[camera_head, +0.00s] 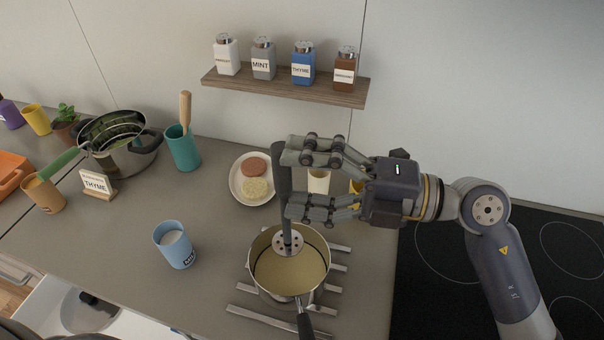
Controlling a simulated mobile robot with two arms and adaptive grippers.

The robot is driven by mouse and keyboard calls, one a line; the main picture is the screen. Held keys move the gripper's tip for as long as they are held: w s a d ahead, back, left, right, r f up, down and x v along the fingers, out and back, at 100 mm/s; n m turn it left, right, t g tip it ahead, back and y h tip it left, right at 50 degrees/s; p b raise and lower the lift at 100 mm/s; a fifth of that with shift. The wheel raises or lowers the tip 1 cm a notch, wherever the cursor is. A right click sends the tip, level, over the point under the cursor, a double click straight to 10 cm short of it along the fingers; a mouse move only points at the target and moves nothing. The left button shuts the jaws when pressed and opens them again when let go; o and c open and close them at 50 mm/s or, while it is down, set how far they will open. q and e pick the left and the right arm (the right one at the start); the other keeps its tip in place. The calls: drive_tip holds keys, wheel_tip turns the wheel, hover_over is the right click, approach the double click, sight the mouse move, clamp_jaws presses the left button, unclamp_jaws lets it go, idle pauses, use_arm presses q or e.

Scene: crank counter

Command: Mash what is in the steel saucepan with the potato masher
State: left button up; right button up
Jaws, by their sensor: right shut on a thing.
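The steel saucepan (266,290) stands on metal bars on the counter, its dark handle pointing to the front right. Pale yellow food (290,272) fills its inside. The potato masher (284,180) is upright, with a dark grey handle and a round perforated head. Its head is inside the saucepan's outline, toward the far side; I cannot tell whether it touches the food. My right gripper (288,180) comes in from the right and is shut on the masher's handle above the saucepan. My left gripper is not in view.
A blue cup (174,246) of white liquid stands left of the saucepan. A plate (237,188) with two patties lies behind it. A teal holder (182,150), a dark pot with a strainer (133,160) and a THYME sign (97,184) stand farther left. A spice shelf (285,87) hangs behind; a black hob (440,295) lies right.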

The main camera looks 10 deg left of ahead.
sight(289, 195)
wheel_tip(289, 195, down, 4)
drive_tip(key=b, duration=0.3)
drive_tip(key=shift+w, duration=0.15)
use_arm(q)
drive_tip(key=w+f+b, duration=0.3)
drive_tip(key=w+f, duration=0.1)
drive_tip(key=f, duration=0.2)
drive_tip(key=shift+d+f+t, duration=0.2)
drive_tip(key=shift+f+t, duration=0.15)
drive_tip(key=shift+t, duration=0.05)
use_arm(e)
drive_tip(key=shift+f, duration=2.8)
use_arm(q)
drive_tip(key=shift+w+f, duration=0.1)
use_arm(e)
drive_tip(key=shift+d, duration=0.15)
use_arm(q)
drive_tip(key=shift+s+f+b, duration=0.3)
drive_tip(key=shift+b, duration=0.15)
use_arm(e)
drive_tip(key=shift+d+f, duration=0.25)
drive_tip(key=shift+d, duration=0.65)
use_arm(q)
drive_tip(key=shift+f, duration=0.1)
use_arm(e)
drive_tip(key=shift+a+f, duration=0.1)
drive_tip(key=shift+f, duration=0.05)
